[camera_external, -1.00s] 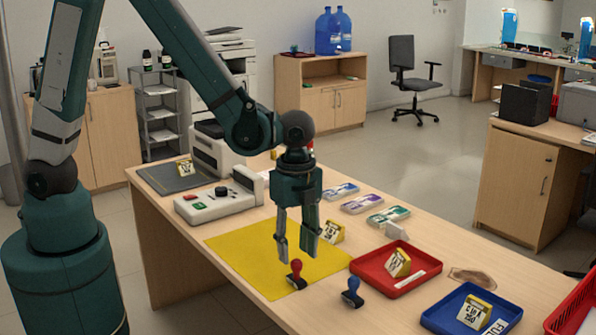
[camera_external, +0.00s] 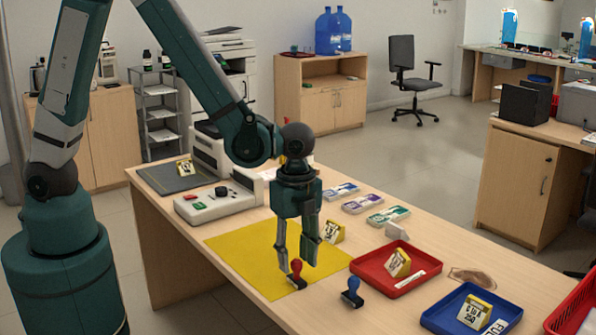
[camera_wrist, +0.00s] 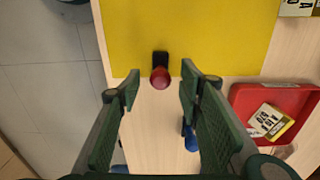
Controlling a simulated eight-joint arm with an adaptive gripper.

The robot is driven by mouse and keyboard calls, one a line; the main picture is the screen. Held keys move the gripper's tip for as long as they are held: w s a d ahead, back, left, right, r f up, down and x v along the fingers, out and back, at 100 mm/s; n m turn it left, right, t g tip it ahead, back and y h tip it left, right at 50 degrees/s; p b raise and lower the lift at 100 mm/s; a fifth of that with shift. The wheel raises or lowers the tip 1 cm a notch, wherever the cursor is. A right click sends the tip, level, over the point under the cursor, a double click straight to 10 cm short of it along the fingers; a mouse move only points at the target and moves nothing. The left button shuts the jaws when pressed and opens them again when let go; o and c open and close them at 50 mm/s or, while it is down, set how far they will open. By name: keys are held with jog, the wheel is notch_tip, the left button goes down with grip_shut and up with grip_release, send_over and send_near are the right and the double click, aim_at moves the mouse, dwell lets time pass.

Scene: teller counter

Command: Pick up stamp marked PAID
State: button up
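In the wrist view the red-handled stamp (camera_wrist: 160,76) lies between and just beyond my fingertips. Its marking cannot be read.
A red tray (camera_external: 372,285) with a yellow card block stands to the right, and a blue tray (camera_external: 440,318) beyond it. A yellow block (camera_external: 333,232) stands at the mat's right edge. A grey-white device (camera_external: 218,204) is at the back left.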

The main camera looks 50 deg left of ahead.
aim_at(297, 272)
jog(key=shift+f+b, duration=0.7)
jog(key=shift+f, duration=1.9)
jog(key=shift+c, duration=0.5)
jog(key=c, duration=1)
jog(key=shift+r, duration=0.2)
jog(key=shift+r+p, duration=1.15)
jog(key=shift+r, duration=3.7)
